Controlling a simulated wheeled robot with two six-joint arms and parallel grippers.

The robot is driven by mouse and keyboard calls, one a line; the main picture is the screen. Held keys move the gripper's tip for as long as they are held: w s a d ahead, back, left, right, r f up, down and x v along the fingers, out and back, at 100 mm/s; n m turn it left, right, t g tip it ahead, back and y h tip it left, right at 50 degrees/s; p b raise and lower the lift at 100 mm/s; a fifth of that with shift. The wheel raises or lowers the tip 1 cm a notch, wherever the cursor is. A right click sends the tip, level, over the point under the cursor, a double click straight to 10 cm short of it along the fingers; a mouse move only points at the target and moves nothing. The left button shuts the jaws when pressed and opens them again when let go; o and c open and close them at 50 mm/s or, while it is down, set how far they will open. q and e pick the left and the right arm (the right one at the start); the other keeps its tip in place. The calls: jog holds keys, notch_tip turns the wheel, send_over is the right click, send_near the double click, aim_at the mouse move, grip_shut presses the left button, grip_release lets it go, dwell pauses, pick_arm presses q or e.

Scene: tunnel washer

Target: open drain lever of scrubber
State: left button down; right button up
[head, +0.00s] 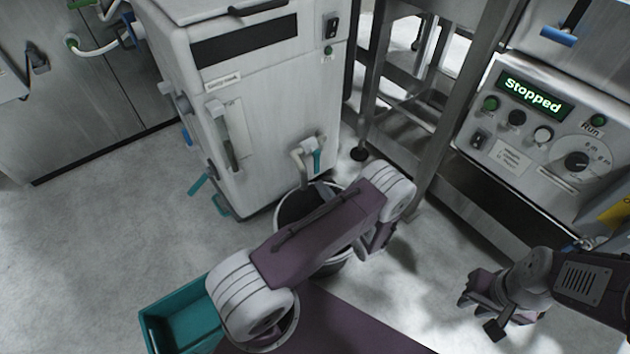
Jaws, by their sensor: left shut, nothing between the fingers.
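The scrubber appears to be the white cabinet (270,110) at upper middle; its label is too small to read surely. Low on its front a pale pipe outlet (305,150) carries a teal lever (317,161), pointing down, above a dark-mouthed bucket (292,207). My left arm crosses in front of the bucket. My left gripper (377,243) is mostly hidden behind its wrist, shut, beside the bucket's right side and apart from the lever. My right gripper (481,314) is at lower right, open and empty, far from the cabinet.
Another teal handle (199,185) sticks out at the cabinet's lower left. A teal bin (175,318) stands at lower left. A metal frame (452,100) and a control panel reading "Stopped" (532,95) stand at right. The floor at left is clear.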

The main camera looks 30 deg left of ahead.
aim_at(319, 169)
pick_arm(q)
jog(key=shift+b+x, duration=0.3)
jog(key=shift+x, duration=2.5)
jog(key=shift+w+d+b, duration=0.35)
jog(key=shift+w+b, duration=0.1)
jog(key=shift+w, duration=0.35)
jog(key=shift+w+d+b, duration=0.35)
jog(key=shift+w+b, duration=0.05)
jog(key=shift+w, duration=0.45)
jog(key=w, duration=0.1)
jog(key=w+d+r, duration=0.1)
jog(key=shift+w+d+r+b, duration=0.1)
jog(key=shift+w+b, duration=0.3)
jog(key=shift+w+r, duration=0.1)
